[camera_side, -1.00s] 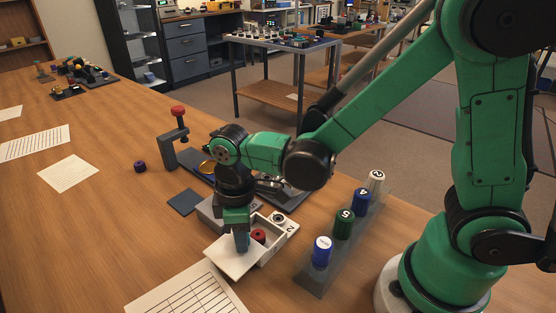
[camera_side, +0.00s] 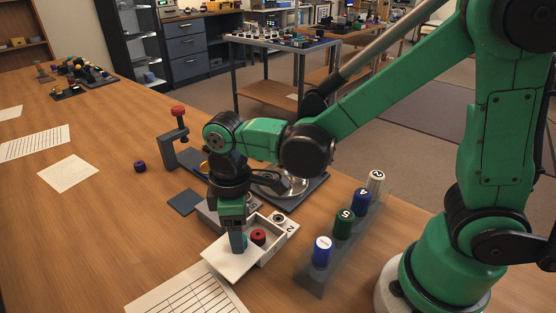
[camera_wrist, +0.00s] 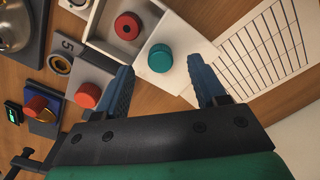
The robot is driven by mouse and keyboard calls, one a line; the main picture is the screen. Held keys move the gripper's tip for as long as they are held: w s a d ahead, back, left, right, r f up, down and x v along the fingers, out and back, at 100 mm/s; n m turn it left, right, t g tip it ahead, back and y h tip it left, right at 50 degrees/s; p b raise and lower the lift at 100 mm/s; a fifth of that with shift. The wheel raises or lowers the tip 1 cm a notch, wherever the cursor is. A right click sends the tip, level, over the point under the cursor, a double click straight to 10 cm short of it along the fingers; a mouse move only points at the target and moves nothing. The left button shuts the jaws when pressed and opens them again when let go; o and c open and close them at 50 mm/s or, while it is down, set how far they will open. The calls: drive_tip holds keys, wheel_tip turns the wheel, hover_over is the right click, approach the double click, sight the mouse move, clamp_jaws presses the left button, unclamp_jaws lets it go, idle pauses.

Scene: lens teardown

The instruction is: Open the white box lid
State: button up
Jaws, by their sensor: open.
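The white box (camera_side: 272,250) stands near the table's front, and it also shows in the wrist view (camera_wrist: 98,32). Its lid (camera_side: 228,262) is displaced to the front left, leaving the compartment uncovered. A red round part (camera_side: 258,237) sits inside the box, also visible in the wrist view (camera_wrist: 127,26). The lid (camera_wrist: 182,30) carries a teal round knob (camera_wrist: 160,57). My gripper (camera_wrist: 165,72) is open, its two blue fingers apart on either side of the knob. In the side view, my gripper (camera_side: 238,248) points down over the lid; the fingers partly hide the knob.
A rack of numbered bottles (camera_side: 343,223) is to the right. Lined paper (camera_side: 190,295) lies in front. The table's left side has free room.

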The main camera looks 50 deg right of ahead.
drive_tip(key=shift+r, duration=1.8)
drive_tip(key=s+d+r+m+t, duration=0.1)
drive_tip(key=d+r+m+t, duration=0.3)
drive_tip(key=d+m+t, duration=0.3)
drive_tip(key=shift+s+d+r+m, duration=0.2)
drive_tip(key=shift+s+d+m, duration=0.2)
drive_tip(key=shift+d+m, duration=0.95)
